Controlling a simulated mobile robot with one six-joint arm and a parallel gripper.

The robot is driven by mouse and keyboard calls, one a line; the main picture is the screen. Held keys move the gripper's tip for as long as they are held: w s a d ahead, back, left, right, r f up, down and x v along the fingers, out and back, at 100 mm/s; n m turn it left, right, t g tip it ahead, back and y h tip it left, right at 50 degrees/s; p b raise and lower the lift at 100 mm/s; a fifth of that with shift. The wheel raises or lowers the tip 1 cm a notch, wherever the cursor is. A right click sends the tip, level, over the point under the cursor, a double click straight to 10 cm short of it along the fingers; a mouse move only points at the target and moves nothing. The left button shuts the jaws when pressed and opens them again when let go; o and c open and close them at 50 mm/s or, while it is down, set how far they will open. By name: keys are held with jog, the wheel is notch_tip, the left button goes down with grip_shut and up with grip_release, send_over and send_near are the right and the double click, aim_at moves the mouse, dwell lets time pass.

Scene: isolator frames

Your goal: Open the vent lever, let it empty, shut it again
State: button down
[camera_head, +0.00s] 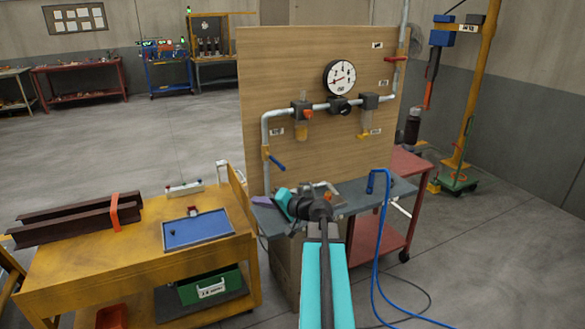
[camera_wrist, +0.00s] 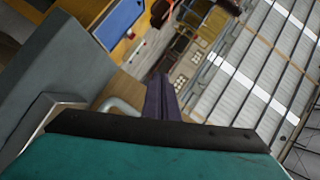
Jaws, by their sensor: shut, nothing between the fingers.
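An upright wooden board (camera_head: 260,80) carries grey piping with a round white gauge (camera_head: 340,78). A blue-handled lever (camera_head: 276,162) sits low on the left pipe and slants down to the right. A red-handled lever (camera_head: 396,59) sits high on the right pipe, roughly level. The labels are too small to read, so I cannot tell which lever is the vent. My gripper (camera_head: 260,201) is below the blue lever, in front of the board's lower left, apart from both levers. In the wrist view its dark purple fingers (camera_wrist: 160,95) are shut and empty.
A grey bench top (camera_head: 365,190) juts out below the board, with a blue hose (camera_head: 376,235) looping to the floor. A yellow cart (camera_head: 150,262) with a blue tray (camera_head: 198,230) and dark steel beams (camera_head: 65,220) stands left. Open floor lies behind it.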

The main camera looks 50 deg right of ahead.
aim_at(276, 162)
jog(key=s+d+r+m+t+h, duration=0.1)
jog(key=s+d+r+h, duration=0.3)
jog(key=s+d+r, duration=0.8)
jog(key=s+d+m, duration=0.1)
jog(key=d, duration=0.2)
jog(key=shift+s+d+t+h, duration=0.15)
jog(key=shift+d+t+h, duration=0.15)
jog(key=shift+d, duration=0.05)
jog(key=shift+r, duration=0.1)
jog(key=w+a+f+p, duration=0.1)
jog(key=w+f+p, duration=0.2)
jog(key=w, duration=0.8)
jog(key=shift+a+f+p, duration=0.15)
jog(key=shift+a+p, duration=0.1)
jog(key=shift+p, duration=0.55)
jog(key=shift+d+f+m+b, duration=0.1)
jog(key=shift+d+m+b, duration=0.05)
jog(key=shift+m+b, duration=0.15)
